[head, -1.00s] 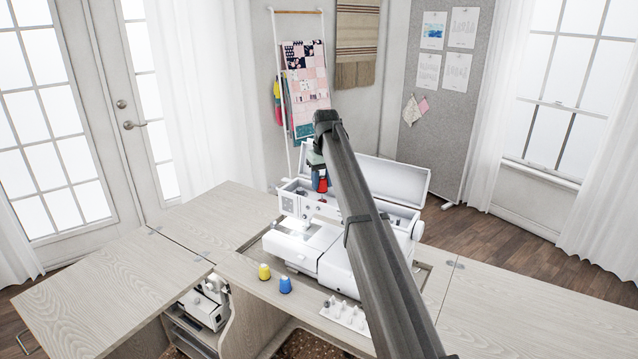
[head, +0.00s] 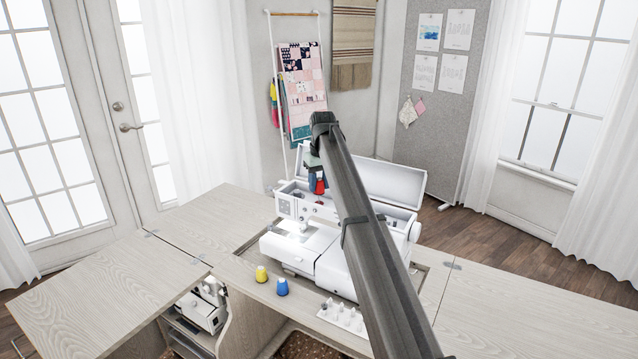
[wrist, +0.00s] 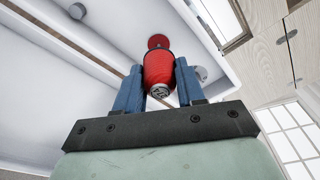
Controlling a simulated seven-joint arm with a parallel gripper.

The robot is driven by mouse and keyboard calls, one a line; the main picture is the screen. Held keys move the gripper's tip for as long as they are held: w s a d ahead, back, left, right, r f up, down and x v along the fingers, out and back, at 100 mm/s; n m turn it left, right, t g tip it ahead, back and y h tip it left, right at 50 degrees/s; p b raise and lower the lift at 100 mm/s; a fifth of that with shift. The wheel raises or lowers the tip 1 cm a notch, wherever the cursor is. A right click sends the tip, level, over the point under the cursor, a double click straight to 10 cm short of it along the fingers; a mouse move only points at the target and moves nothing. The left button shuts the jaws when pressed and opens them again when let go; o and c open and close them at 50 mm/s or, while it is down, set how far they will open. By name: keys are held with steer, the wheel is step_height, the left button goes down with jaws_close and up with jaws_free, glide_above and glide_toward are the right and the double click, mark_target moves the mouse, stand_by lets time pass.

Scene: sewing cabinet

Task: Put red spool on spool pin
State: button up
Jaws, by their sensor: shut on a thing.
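My gripper (wrist: 158,78) has blue fingers shut on the red spool (wrist: 159,67), whose grey end faces the wrist camera. In the head view the red spool (head: 319,187) is held over the open top of the white sewing machine (head: 322,225). In the wrist view a small red disc (wrist: 158,41) shows just past the spool's far end. I cannot tell whether it belongs to the spool or to the spool pin. The spool pin itself cannot be made out, and contact with it cannot be judged.
The machine's raised lid (head: 385,185) stands behind the spool. A yellow spool (head: 261,274) and a blue spool (head: 282,287) stand on the table in front. A white holder (head: 341,316) with several small pieces is beside them. The left table leaf (head: 100,295) is clear.

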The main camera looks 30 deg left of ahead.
steer(key=shift+f, duration=1.2)
stand_by(0.6)
steer(key=o, duration=1.1)
steer(key=shift+r, duration=0.1)
step_height(320, 180, up, 14)
steer(key=d, duration=0.1)
steer(key=shift+s+d+f, duration=0.2)
steer(key=shift+s+f, duration=0.05)
steer(key=shift+s, duration=0.2)
steer(key=shift+s+f, duration=0.1)
